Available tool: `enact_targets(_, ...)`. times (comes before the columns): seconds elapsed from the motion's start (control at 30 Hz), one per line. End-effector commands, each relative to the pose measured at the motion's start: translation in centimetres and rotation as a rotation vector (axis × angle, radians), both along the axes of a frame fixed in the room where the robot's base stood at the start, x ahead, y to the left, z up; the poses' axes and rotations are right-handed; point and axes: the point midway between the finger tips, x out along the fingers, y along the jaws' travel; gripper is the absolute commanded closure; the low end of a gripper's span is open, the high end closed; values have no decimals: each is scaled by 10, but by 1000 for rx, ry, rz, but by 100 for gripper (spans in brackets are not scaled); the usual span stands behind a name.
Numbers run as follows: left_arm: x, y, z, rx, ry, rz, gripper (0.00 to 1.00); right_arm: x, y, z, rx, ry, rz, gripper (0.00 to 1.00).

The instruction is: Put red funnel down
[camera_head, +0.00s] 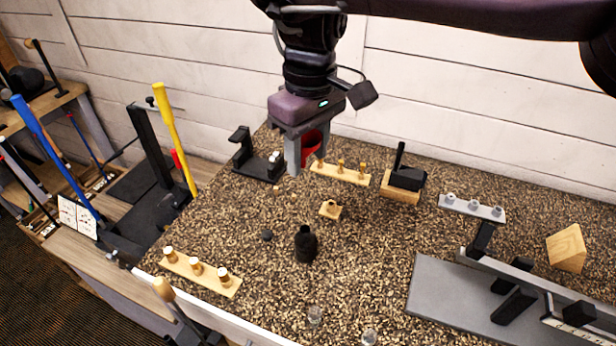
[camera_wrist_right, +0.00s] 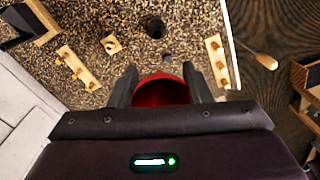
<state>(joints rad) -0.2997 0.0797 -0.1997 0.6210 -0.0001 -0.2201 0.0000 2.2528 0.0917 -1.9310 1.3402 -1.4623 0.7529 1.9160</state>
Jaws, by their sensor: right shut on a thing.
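The red funnel (camera_head: 311,143) is held between the fingers of my right gripper (camera_head: 304,152), above the back part of the speckled table (camera_head: 275,230). In the right wrist view the funnel (camera_wrist_right: 160,92) shows its wide open mouth between the two dark fingers of my right gripper (camera_wrist_right: 162,88). The fingers partly hide its sides in both views. My left gripper does not show in either view.
Wooden peg strips lie at front left (camera_head: 201,273) and behind (camera_head: 341,173). A black stand (camera_head: 257,164) is at back left. A grey plate (camera_head: 440,290) lies right.

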Motion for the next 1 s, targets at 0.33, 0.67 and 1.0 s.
enact_targets(0.33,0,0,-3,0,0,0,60,-12,-59,-29,-23,43,-58,77)
enact_targets(0.67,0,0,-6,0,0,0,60,-29,-98,-76,-38,71,-93,77)
enact_targets(1.0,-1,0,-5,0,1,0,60,-29,-97,-165,-37,73,-94,77)
